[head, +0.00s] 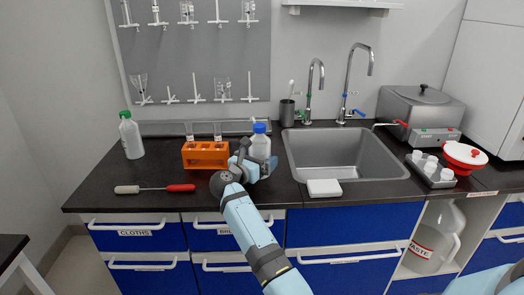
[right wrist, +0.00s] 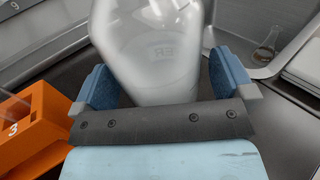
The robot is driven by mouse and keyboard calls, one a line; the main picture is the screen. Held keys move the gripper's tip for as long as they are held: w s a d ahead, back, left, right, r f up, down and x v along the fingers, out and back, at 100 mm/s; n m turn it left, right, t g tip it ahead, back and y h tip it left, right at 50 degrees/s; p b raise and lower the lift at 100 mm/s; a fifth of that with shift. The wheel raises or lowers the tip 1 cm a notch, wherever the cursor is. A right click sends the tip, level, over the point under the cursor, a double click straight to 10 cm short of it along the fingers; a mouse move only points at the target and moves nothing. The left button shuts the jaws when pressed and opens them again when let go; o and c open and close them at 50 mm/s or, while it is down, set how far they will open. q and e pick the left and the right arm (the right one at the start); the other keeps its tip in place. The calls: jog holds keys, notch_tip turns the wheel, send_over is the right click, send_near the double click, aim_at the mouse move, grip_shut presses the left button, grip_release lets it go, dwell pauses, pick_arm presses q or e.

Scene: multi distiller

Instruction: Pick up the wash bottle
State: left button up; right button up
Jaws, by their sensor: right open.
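The wash bottle (head: 261,146) is white and translucent with a blue cap. It stands upright on the dark counter, just left of the sink. The gripper hides part of the bottle's lower body in the head view. My left gripper is not in view.
An orange rack (head: 206,155) with tubes stands close left of the gripper. The sink (head: 345,155) is to the right, with a white block (head: 324,188) at its front edge. A green-capped bottle (head: 131,136) and a red-handled brush (head: 155,188) are further left.

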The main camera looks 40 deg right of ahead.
jog(key=shift+a+r, duration=0.15)
jog(key=shift+c, duration=1.3)
jog(key=c, duration=0.5)
jog(key=shift+r, duration=0.1)
